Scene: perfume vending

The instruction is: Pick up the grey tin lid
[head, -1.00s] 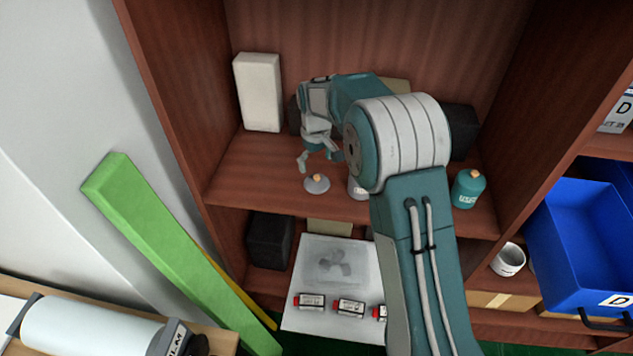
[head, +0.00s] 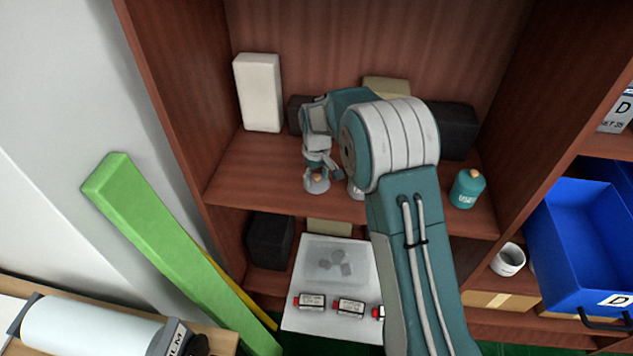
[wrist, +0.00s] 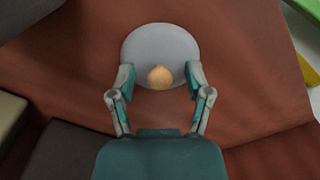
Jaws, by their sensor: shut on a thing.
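The grey tin lid (head: 317,186) is a round grey disc with a small orange-tan knob, on the wooden shelf in the head view. In the wrist view the lid (wrist: 160,45) lies ahead of my gripper, its knob toward me. My gripper (head: 317,173) is over the lid in the head view. In the wrist view the two fingers of my gripper (wrist: 160,82) are spread, one on each side of the lid's near part, and shut on it. Whether the lid is raised off the shelf I cannot tell.
A grey-white container (head: 355,190) stands close to the right of the lid, partly hidden by my arm. A teal canister (head: 467,189) stands further right. A white box (head: 259,92) and dark boxes (head: 452,130) stand at the back. The shelf front left of the lid is clear.

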